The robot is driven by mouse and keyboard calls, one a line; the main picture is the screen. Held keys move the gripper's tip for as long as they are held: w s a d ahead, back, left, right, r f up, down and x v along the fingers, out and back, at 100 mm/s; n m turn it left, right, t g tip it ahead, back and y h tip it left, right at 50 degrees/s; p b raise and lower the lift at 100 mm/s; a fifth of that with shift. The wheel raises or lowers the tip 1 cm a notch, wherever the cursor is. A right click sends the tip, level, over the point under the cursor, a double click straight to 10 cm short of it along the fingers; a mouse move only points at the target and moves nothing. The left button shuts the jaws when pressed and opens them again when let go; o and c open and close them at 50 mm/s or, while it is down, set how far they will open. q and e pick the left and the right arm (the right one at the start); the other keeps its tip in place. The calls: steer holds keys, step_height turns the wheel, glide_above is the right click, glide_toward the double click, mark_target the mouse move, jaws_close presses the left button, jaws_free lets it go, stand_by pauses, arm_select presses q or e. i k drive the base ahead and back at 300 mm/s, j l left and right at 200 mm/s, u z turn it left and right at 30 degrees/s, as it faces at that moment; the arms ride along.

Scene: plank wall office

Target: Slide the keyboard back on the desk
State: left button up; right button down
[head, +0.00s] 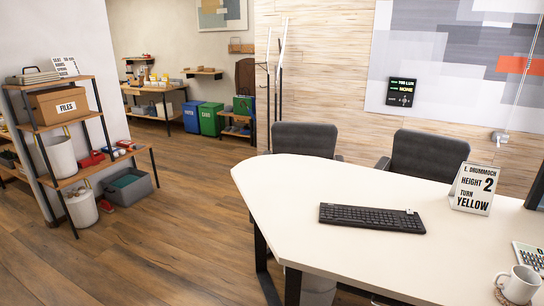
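A black keyboard (371,217) lies flat on the cream desk (300,190), near the middle of the visible top. Its long side runs roughly left to right, tilted slightly down to the right. Bare desk lies around it on the left and behind. Neither of my grippers shows in the head view, so nothing of mine is seen touching the keyboard.
A sign card (473,188) stands behind and right of the keyboard. A white mug (518,285) and a calculator (530,256) are at the right front. Two dark chairs (304,139) stand behind the desk. A shelf (75,128) is at left; the wooden floor between is open.

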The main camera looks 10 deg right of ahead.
mark_target(329, 213)
steer(key=i+j+z, duration=0.15)
steer(key=z, duration=0.5)
steer(key=i+j+z, duration=0.3)
steer(key=j, duration=0.25)
steer(key=i+j+z, duration=0.15)
steer(key=j, duration=0.15)
steer(key=i+j, duration=0.1)
steer(key=j, duration=0.2)
steer(key=i+j, duration=0.1)
steer(key=j, duration=0.2)
steer(key=i+j+z, duration=0.1)
steer(key=j, duration=0.2)
